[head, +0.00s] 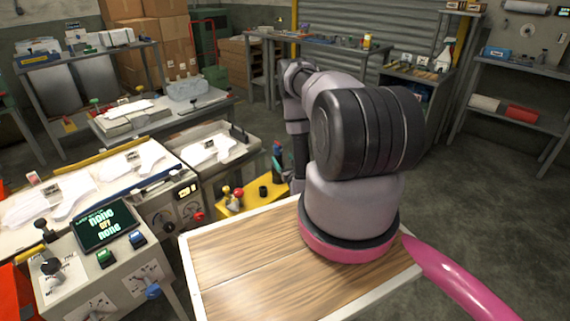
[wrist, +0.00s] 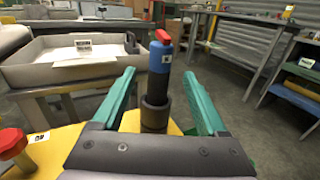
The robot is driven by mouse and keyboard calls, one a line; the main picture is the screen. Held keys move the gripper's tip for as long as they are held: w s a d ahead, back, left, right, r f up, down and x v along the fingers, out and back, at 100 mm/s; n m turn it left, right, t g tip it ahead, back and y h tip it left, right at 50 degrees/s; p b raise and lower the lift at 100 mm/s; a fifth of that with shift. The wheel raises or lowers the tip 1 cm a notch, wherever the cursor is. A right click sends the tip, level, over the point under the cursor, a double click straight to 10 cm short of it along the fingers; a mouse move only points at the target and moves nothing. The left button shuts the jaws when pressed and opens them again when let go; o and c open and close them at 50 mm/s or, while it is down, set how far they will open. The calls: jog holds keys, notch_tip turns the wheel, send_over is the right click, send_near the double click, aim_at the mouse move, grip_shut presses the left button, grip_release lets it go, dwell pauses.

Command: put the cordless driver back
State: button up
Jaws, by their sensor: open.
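The cordless driver (wrist: 160,57), blue with a red top and a dark lower part, stands upright in the wrist view. Its lower end meets a dark round piece (wrist: 154,116) above the yellow surface; I cannot tell whether that is a holder or part of the driver. My gripper (wrist: 159,75) has its green fingers spread wide, one on each side of the driver, with gaps on both sides. In the head view the driver (head: 277,152) shows just left of my arm, which hides most of my gripper.
The yellow stand (head: 232,208) also carries a small black cup (head: 263,191) and a red knob (head: 238,193). A grey tray bench (head: 215,150) and a control panel (head: 105,225) stand to the left. A shelf (head: 510,105) is at right; the floor there is clear.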

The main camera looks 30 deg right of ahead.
jog(key=w+a+r+n+y, duration=0.35)
jog(key=a+r+y, duration=0.25)
jog(key=r, duration=0.4)
jog(key=w+a+r+n+y, duration=0.4)
jog(key=a+r, duration=0.3)
jog(key=r, duration=0.4)
jog(key=s+a+r+n+g+y, duration=0.4)
jog(key=a+r+n+g+y, duration=0.15)
jog(key=r, duration=0.35)
jog(key=s+a+r+n+g+y, duration=0.3)
jog(key=a+r+n+g+y, duration=0.15)
jog(key=a+r, duration=0.4)
jog(key=s+a+r+n+g+h, duration=0.1)
jog(key=s+r+n+g+h, duration=0.35)
jog(key=s, duration=0.45)
jog(key=s+a+r+n+g+h, duration=0.1)
jog(key=s+a+r+n+g, duration=0.15)
jog(key=s+r+n, duration=0.45)
jog(key=s+d+r+n+t+h, duration=0.2)
jog(key=s+d+r+t+h, duration=0.1)
jog(key=s+d+h, duration=0.2)
jog(key=s+d+r+n+t+h, duration=0.2)
jog(key=s+d+r+t+h, duration=0.1)
jog(key=s+d+h, duration=0.2)
jog(key=s+d, duration=0.2)
jog(key=s, duration=0.1)
jog(key=shift+s+d+r, duration=0.35)
jog(key=shift+s, duration=0.05)
